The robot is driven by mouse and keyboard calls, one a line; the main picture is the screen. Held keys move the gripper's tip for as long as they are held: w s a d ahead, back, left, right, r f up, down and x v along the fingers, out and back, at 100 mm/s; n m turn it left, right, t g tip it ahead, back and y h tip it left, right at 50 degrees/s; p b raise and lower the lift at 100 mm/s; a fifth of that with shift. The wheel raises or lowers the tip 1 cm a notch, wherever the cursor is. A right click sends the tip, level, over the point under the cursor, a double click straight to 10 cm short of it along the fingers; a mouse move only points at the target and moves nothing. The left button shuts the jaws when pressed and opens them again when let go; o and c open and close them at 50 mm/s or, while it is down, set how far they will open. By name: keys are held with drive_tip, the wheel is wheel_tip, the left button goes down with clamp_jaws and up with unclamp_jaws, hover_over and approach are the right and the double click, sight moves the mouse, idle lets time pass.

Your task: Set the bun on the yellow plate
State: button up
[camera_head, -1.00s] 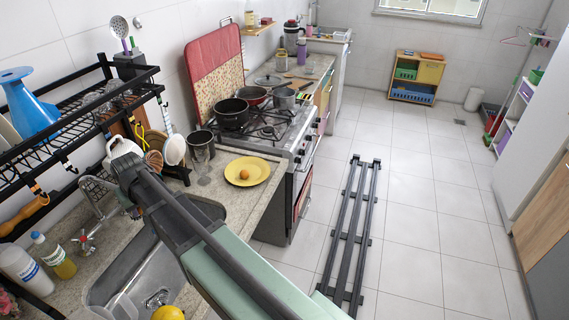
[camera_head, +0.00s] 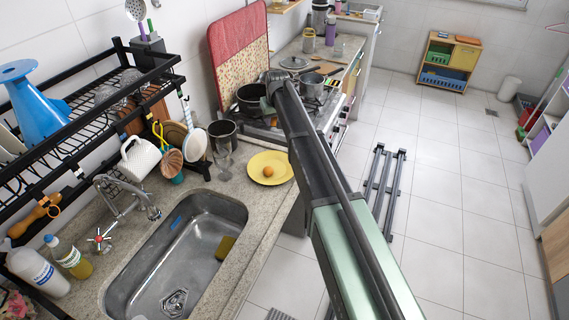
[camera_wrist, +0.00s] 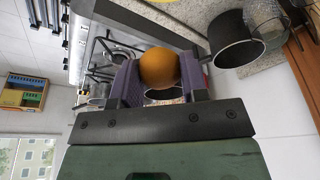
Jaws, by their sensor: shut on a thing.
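I cannot tell for sure which of the two round things is the bun. In the head view my arm hides the fingers and the held thing; the arm's end is near the stove, beyond and above the plate.
A dark pot (camera_head: 251,97) and a lidded pan stand on and by the stove. A metal cup (camera_head: 223,136) and a clear glass stand left of the plate. The sink (camera_head: 165,262) holds a sponge (camera_head: 227,246). A black rack (camera_head: 75,120) overhangs the sink.

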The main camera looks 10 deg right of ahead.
sight(274, 163)
wheel_tip(274, 163, down, 20)
drive_tip(key=b, duration=2)
drive_tip(key=shift+a+f, duration=0.1)
drive_tip(key=shift+f, duration=0.15)
drive_tip(key=shift+r, duration=0.25)
drive_tip(key=shift+f, duration=0.15)
drive_tip(key=o, duration=1)
drive_tip(key=shift+c, duration=0.2)
drive_tip(key=p+v, duration=1.2)
drive_tip(key=v, duration=0.1)
drive_tip(key=s+f+m+g, duration=0.1)
drive_tip(key=s+g, duration=0.2)
drive_tip(key=s, duration=3.3)
drive_tip(key=shift+s+a+f+m, duration=0.15)
drive_tip(key=shift+a+m, duration=0.05)
drive_tip(key=shift+m, duration=0.1)
